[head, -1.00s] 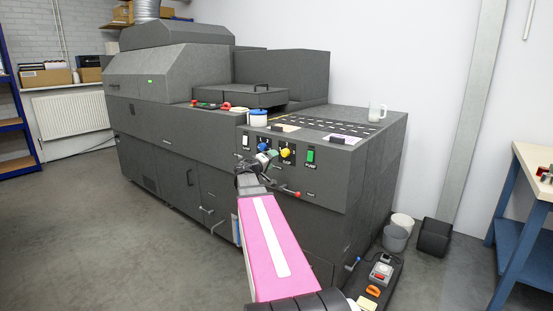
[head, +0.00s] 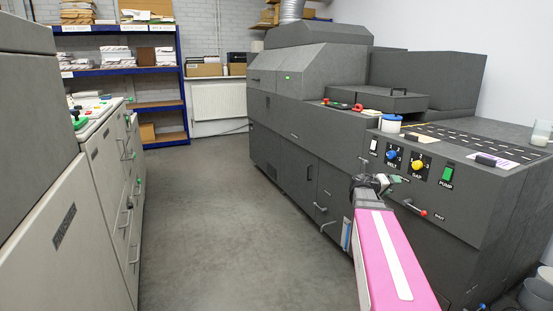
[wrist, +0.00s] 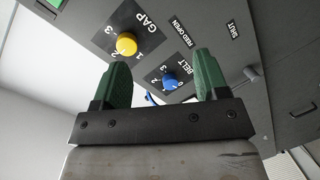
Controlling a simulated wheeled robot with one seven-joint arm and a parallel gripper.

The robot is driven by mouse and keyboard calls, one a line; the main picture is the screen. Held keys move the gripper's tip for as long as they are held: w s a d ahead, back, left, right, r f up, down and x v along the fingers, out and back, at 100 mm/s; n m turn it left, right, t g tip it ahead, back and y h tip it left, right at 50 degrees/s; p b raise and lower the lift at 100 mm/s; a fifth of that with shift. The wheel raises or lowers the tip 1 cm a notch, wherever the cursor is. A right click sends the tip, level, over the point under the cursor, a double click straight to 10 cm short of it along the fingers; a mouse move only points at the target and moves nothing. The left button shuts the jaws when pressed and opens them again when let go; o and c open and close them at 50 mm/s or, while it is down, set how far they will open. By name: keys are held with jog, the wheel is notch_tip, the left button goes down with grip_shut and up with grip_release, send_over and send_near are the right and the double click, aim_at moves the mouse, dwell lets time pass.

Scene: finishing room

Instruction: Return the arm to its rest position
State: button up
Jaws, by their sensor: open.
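My arm, with a pink cover and a white stripe, reaches forward in the head view toward the front of a dark grey machine (head: 300,150). My gripper (head: 390,180) is at its end, in front of the control panel. In the wrist view my gripper (wrist: 165,85) shows two green fingers standing wide apart with nothing held between them. Beyond the fingers are the yellow GAP knob (wrist: 126,44) and the blue BELT knob (wrist: 169,82). The fingers appear apart from both knobs.
A red-tipped lever (head: 422,212) sticks out right of my gripper. A green PUMP switch (head: 448,174) is on the panel. A blue-lidded tub (head: 391,125) and a cup (head: 541,134) stand on top. Pale cabinets (head: 90,220) line the left; the floor (head: 215,210) between is clear.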

jog(key=s+a+f+g+y, duration=0.2)
jog(key=s+a+f+y, duration=0.3)
jog(key=a+f, duration=0.3)
jog(key=s+a+f+n+g+y, duration=0.1)
jog(key=s+a+f+y, duration=0.3)
jog(key=a, duration=0.9)
jog(key=s+a+f+g+y, duration=0.3)
jog(key=s+a+f+y, duration=0.2)
jog(key=s+a+f, duration=0.5)
notch_tip(320, 180, down, 3)
jog(key=shift+a+f+y, duration=0.1)
jog(key=shift+a+y, duration=0.15)
jog(key=shift+y, duration=0.05)
